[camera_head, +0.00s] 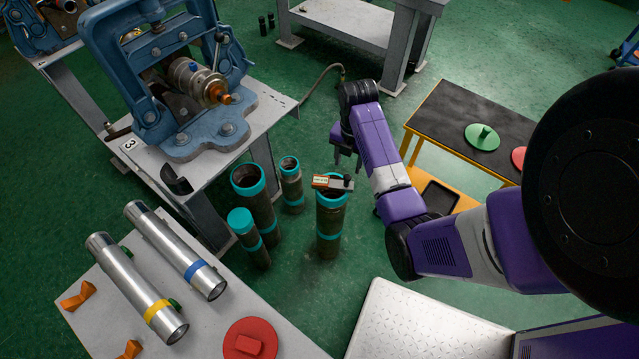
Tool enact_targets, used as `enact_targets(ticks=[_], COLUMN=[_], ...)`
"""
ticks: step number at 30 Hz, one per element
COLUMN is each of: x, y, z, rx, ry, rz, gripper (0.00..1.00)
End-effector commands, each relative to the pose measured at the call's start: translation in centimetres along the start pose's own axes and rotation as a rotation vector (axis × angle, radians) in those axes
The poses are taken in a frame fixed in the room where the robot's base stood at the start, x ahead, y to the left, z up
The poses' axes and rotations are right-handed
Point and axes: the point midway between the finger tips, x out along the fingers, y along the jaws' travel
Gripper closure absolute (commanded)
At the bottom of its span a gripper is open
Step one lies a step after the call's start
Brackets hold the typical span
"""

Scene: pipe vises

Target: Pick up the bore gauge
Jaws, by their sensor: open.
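A small device with an orange-and-white end and a grey-black body lies across the open top of a teal-collared pipe (329,226); it looks like the bore gauge (334,183). My gripper (346,155) is open and empty, with its fingers pointing down. In the picture it is just above and slightly right of the bore gauge, apart from it. How high it is over the gauge I cannot tell. The pipe stands upright on the floor.
Several other teal-ended pipes (256,199) stand left of it. A blue vise (188,108) sits on a grey stand further left. A table at the lower left bears two silver cylinders (137,287) and a red disc (250,342). A black-topped table (448,115) is at right.

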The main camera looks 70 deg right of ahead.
Motion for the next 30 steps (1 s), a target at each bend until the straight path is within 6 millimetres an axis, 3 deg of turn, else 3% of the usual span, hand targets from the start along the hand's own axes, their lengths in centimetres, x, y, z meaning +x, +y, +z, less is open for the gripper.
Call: enact_targets(ticks=[5, 22, 30], x=[0.5, 7.1, 7.8], y=[-0.3, -0.4, -0.4], z=[-0.4, -0.3, -0.3], rx=[-0.083, -0.083, -0.082], ry=[0.016, 0.015, 0.012], rz=[-0.013, -0.011, -0.010], gripper=[0.52, 0.52, 0.52])
